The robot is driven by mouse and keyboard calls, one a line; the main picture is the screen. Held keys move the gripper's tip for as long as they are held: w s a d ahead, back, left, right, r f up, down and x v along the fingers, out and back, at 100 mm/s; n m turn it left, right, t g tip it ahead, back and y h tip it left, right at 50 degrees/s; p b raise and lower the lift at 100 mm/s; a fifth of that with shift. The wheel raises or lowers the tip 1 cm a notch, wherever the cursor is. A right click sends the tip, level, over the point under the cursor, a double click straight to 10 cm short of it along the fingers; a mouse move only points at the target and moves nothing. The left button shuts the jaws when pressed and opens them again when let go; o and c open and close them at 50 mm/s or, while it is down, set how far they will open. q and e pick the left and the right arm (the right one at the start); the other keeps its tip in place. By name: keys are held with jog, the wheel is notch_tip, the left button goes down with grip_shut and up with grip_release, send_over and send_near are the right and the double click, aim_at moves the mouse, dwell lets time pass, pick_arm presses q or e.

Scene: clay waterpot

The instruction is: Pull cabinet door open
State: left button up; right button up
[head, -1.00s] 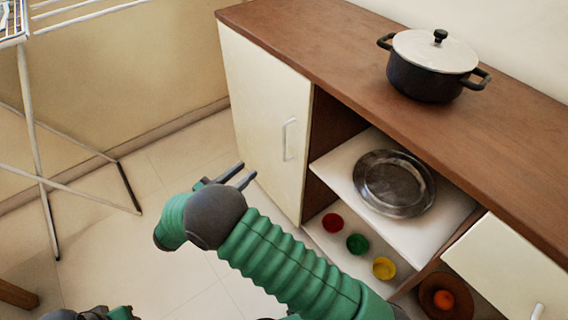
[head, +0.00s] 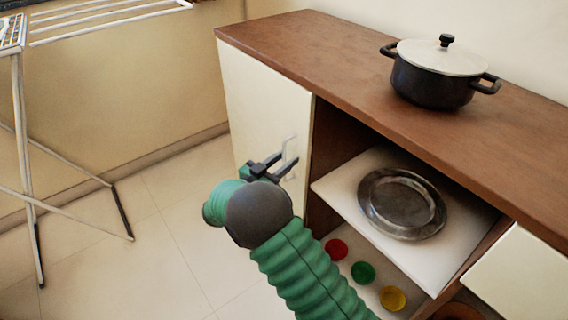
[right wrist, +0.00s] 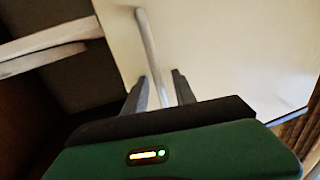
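The cream cabinet door (head: 262,105) at the left end of the wooden cabinet is closed. Its white upright handle (head: 291,147) is on the right part of the door. My right gripper (head: 281,161) is at the lower part of the handle, with its two dark fingers apart. In the right wrist view, the handle (right wrist: 150,55) runs down between the open fingertips (right wrist: 160,88). I cannot tell whether either finger touches it. My left gripper is not in view in the head view.
A black pot (head: 436,75) with a white lid stands on the brown cabinet top (head: 340,60). A metal plate (head: 402,204) lies on the open shelf, with red, green and yellow items below. A white drying rack (head: 20,150) stands at the left. The floor before the door is clear.

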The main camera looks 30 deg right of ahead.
jog(key=shift+c, duration=0.2)
grip_shut()
dwell(1.2)
